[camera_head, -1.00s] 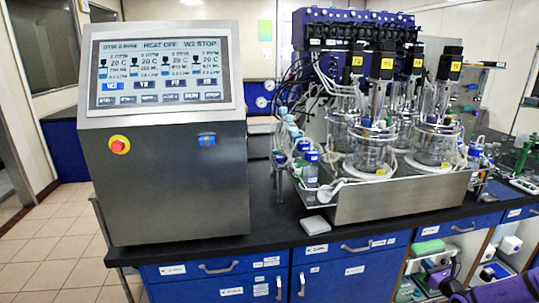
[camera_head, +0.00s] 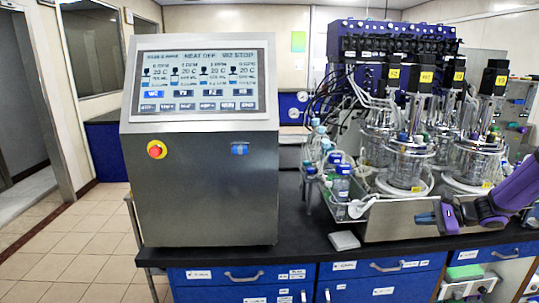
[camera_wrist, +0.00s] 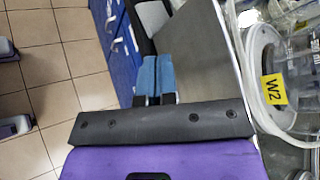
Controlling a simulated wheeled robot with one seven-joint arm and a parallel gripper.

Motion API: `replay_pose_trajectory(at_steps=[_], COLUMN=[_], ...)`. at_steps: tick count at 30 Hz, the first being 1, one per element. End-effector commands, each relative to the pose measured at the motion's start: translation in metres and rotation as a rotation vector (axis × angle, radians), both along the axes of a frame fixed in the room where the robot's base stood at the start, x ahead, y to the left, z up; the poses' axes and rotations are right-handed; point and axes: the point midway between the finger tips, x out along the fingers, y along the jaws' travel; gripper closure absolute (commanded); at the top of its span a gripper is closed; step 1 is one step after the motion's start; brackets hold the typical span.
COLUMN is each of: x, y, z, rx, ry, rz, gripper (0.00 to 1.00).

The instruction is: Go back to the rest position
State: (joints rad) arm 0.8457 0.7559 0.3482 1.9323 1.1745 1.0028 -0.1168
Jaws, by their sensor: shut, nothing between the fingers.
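My gripper (camera_head: 426,218) shows at the right in the head view, with the purple arm behind it. It is in front of the metal tray of the bioreactors (camera_head: 405,165), low near the bench's front edge. In the wrist view my gripper (camera_wrist: 153,70) has its two blue fingers together, with nothing seen between them. The grey metal tray (camera_wrist: 205,50) lies just beyond the fingers there. Whether the gripper touches the tray cannot be told.
The control console (camera_head: 205,185) with its lit screen stands on the black bench at the left. A vessel labelled W2 (camera_wrist: 273,89) is close on the right. Open tiled floor (camera_head: 85,240) lies left.

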Motion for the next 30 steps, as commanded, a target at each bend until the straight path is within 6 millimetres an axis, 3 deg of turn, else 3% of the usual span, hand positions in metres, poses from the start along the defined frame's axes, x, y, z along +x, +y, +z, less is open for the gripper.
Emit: replay_pose_trajectory(at_steps=[3,15,30], x=[-0.013,-0.077,-0.188], y=[0.03,0.108,0.17], z=[0.034,0.126,0.213], rx=[-0.112,-0.471,-0.903], ry=[-0.014,-0.075,-0.209], rz=[0.113,0.433,0.731], gripper=[1.0,1.0,1.0])
